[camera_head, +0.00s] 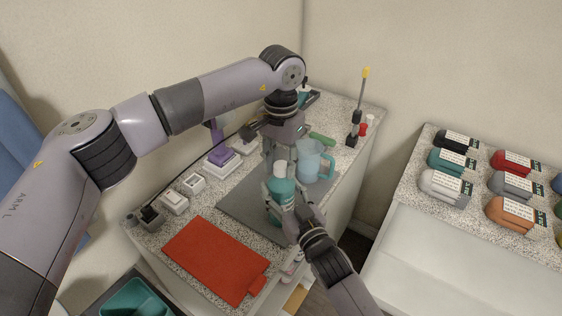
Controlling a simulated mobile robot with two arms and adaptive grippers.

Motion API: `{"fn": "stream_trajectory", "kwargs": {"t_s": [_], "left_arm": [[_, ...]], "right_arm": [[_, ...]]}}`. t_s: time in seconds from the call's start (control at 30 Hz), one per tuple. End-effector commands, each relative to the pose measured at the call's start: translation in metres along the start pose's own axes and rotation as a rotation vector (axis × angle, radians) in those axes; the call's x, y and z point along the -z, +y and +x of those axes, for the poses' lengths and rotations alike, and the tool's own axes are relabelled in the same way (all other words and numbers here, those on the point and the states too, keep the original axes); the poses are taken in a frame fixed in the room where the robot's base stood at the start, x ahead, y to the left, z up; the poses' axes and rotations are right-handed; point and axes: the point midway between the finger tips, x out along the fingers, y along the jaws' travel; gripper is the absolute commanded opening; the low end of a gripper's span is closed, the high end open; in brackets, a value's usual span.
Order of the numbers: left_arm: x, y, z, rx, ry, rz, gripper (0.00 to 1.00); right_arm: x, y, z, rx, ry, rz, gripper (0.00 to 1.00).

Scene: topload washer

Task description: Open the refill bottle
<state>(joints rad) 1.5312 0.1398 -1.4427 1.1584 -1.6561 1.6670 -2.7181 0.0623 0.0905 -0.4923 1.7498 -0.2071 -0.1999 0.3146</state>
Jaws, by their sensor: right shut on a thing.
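The refill bottle (281,188) is teal with a pale cap (279,168) and stands upright on the grey mat. My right gripper (284,212) comes from the lower right and is shut on the bottle's lower body. My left gripper (281,150) points down from above, close to the cap. Its fingers look spread, and I cannot tell whether they touch the cap. The cap appears to be on the bottle. The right gripper hides part of the bottle's lower body.
A light blue measuring jug (312,161) stands just right of the bottle. The grey mat (240,205) and a red mat (215,259) lie on the speckled counter. A purple item (219,150) and white boxes (174,201) stand left. Several coloured containers (446,186) sit on the right counter.

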Motion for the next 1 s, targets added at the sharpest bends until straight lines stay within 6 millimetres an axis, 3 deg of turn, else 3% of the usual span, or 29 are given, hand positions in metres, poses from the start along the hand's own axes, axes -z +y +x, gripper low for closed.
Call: {"fn": "stream_trajectory", "kwargs": {"t_s": [0.43,0.67,0.77,1.0], "left_arm": [[0.0001,-0.0005,-0.0003,0.001,0.000,-0.001,0.00],[0.0001,-0.0006,-0.0004,0.001,0.000,-0.020,0.00],[0.0000,-0.0005,-0.0005,0.001,0.000,-0.116,0.00],[-0.0001,-0.0003,-0.0009,0.001,0.001,-0.570,0.00]], "right_arm": [[-0.0003,0.0001,0.0000,0.000,-0.001,0.000,0.00],[-0.0003,0.0001,-0.0001,0.000,-0.001,0.000,0.00],[-0.0003,0.0001,-0.0001,0.000,-0.001,0.000,0.00],[-0.0003,0.0000,-0.0001,0.000,-0.001,0.000,0.00]]}}
